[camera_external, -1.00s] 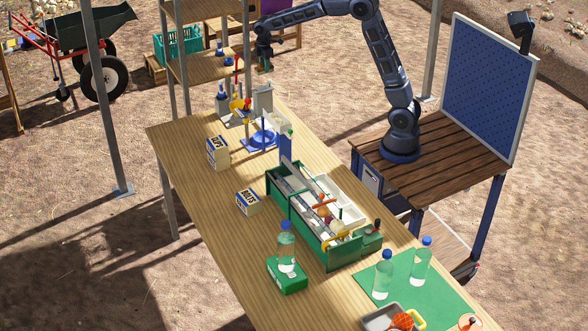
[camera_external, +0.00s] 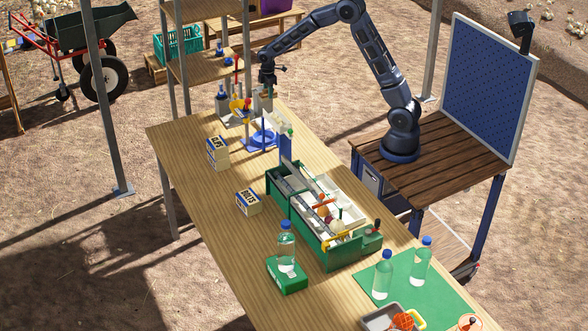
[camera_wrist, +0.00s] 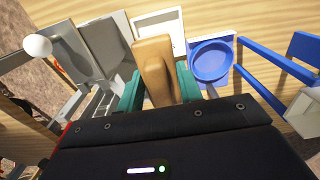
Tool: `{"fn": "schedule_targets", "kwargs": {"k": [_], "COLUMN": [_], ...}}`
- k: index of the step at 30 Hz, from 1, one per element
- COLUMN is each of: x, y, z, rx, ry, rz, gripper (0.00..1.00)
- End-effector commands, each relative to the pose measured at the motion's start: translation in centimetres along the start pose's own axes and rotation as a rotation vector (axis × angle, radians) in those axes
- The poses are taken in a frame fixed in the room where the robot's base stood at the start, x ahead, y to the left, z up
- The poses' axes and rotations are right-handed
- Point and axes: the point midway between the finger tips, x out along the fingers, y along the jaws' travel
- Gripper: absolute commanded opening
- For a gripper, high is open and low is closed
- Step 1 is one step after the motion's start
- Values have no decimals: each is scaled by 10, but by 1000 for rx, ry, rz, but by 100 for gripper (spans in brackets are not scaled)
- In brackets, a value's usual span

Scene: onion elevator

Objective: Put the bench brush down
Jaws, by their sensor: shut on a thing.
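My gripper (camera_external: 266,86) hangs over the far end of the wooden table, close above a cluster of tools and holders. In the wrist view its green fingers (camera_wrist: 160,88) are shut on the tan wooden handle of the bench brush (camera_wrist: 153,66). The handle points up and away between the fingers. The brush's bristles are hidden in the wrist view. In the external view the brush is small and overlaps the grey holder, so I cannot tell whether it touches anything.
A blue round dish (camera_wrist: 210,60) is right of the handle, with a blue frame (camera_wrist: 270,60) beyond it. Grey panels (camera_wrist: 105,45) stand to the left. A boxed carton (camera_external: 217,153) and a green toolbox (camera_external: 333,258) are nearer. Bare table lies between.

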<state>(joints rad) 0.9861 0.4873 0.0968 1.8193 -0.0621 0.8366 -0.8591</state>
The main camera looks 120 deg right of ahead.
Motion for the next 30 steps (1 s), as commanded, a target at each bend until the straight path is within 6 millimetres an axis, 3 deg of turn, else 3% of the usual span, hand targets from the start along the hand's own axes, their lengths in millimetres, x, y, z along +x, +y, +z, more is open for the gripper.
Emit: {"fn": "schedule_targets", "kwargs": {"k": [12, 23, 30], "x": [89, 116, 147], "y": [0, 0, -1], "z": [0, 0, 0], "rx": [0, 0, 1], "ry": [-2, 0, -1], "rz": [-2, -1, -2], "gripper": [12, 12, 12]}}
